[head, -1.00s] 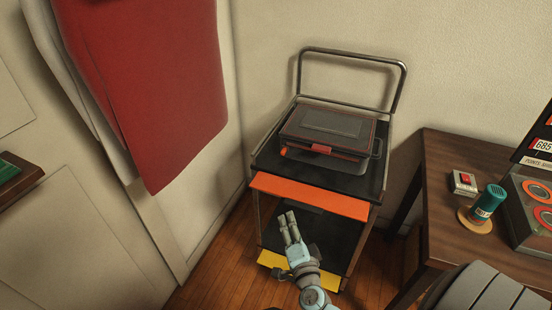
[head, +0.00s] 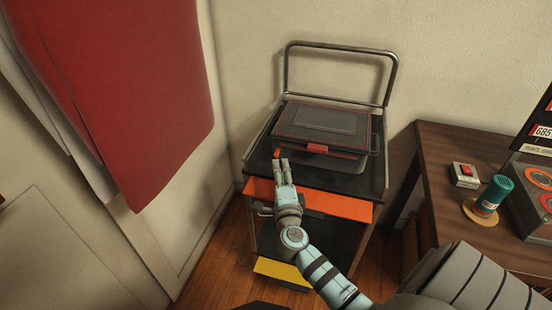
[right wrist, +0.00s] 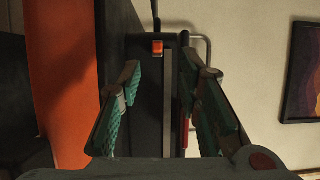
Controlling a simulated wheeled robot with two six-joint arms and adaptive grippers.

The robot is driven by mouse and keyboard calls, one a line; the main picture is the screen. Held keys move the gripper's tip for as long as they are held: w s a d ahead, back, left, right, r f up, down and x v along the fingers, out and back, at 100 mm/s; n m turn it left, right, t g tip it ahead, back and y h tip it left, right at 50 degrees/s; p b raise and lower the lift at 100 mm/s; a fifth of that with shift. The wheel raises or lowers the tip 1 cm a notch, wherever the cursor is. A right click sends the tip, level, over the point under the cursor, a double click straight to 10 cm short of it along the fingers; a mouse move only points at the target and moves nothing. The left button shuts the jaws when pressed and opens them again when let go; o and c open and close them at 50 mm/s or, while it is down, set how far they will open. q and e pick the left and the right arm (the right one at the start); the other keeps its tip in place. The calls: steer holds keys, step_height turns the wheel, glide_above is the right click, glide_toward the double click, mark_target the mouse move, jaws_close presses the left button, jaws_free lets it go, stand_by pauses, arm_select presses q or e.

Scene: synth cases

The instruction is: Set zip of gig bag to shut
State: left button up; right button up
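The gig bag, a dark flat case (head: 322,125) with reddish edging, lies closed-looking on top of a cart. A small orange pull (head: 277,153), seemingly the zip's, sits at its front left corner. It also shows in the right wrist view as an orange block (right wrist: 157,47), ahead of and between the fingers. My right gripper (head: 281,163) is just in front of the pull, its tips close to it in the head view. In the right wrist view its fingers (right wrist: 160,105) are spread with nothing between them. My left gripper is not in view.
The cart has a black top (head: 372,178), an orange front edge (head: 345,206), a yellow lower edge (head: 282,273) and a metal handle (head: 340,47) behind. A red cloth (head: 130,90) hangs at left. A wooden table (head: 445,160) at right holds a switch box (head: 464,174) and a teal cylinder (head: 493,195).

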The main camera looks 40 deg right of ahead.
mark_target(277, 157)
steer(key=x, duration=0.2)
steer(key=b+x, duration=0.1)
steer(key=x, duration=0.3)
steer(key=shift+w+f+b, duration=0.2)
steer(key=shift+f+b, duration=0.15)
steer(key=shift+w+d, duration=0.2)
steer(key=shift+w, duration=0.1)
steer(key=shift+w+d+r, duration=0.1)
steer(key=shift+r, duration=0.05)
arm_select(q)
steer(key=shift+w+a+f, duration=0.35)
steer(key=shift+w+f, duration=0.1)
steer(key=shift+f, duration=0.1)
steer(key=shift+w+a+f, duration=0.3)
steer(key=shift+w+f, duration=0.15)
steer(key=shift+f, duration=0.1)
arm_select(e)
steer(key=shift+w, duration=0.1)
